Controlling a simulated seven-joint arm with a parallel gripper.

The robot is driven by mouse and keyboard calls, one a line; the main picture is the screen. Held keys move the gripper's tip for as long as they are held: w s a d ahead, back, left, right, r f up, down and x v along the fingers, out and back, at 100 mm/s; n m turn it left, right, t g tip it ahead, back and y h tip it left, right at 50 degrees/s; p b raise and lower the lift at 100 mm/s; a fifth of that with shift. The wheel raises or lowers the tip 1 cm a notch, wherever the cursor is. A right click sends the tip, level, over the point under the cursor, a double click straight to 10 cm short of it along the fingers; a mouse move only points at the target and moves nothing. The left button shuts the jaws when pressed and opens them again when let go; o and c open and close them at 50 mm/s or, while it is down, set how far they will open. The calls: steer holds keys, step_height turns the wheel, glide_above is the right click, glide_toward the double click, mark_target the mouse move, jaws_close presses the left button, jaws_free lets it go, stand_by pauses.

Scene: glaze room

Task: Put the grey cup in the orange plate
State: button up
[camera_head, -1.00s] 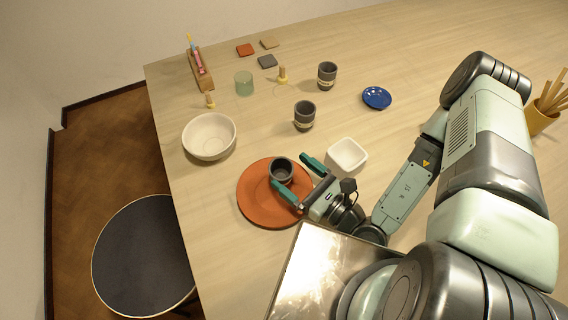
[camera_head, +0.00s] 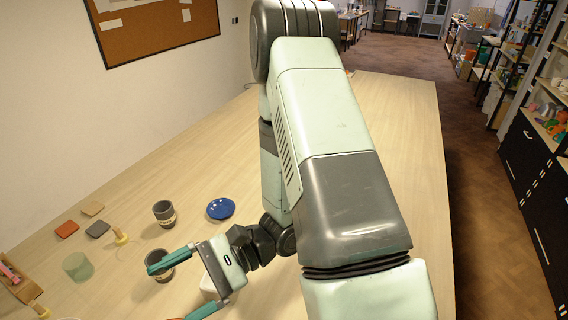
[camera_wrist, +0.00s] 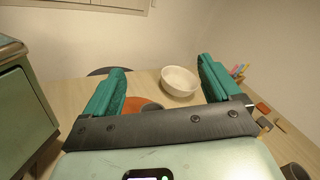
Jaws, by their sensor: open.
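The orange plate (camera_wrist: 138,102) shows partly in the wrist view, beyond the gripper's base and between its fingers. The plate is almost wholly out of the head view, below its bottom edge. Two other grey cups with a light band stand on the table in the head view: one in the open (camera_head: 164,213), one partly behind a finger (camera_head: 158,262). My gripper (camera_head: 172,292) is open with green fingers spread, raised above the table, with nothing seen between them; it also shows in the wrist view (camera_wrist: 162,75).
A blue saucer (camera_head: 221,208), green glass (camera_head: 77,265) and small tiles (camera_head: 67,229) lie around. A white round bowl (camera_wrist: 179,81) stands beside the plate. The table's far part is clear.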

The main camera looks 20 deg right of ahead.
steer(key=s+d+r+n+t+h, duration=0.2)
steer(key=d+r+n+t+h, duration=0.3)
steer(key=d+r+h, duration=0.3)
steer(key=s+d+r+n+t+h, duration=0.2)
steer(key=d+r+n+t+h, duration=0.2)
steer(key=d+r+h, duration=0.4)
step_height(320, 180, up, 8)
steer(key=shift+d+f+n+t+h, duration=0.2)
steer(key=shift+d+n+t+h, duration=0.25)
steer(key=shift+n, duration=0.25)
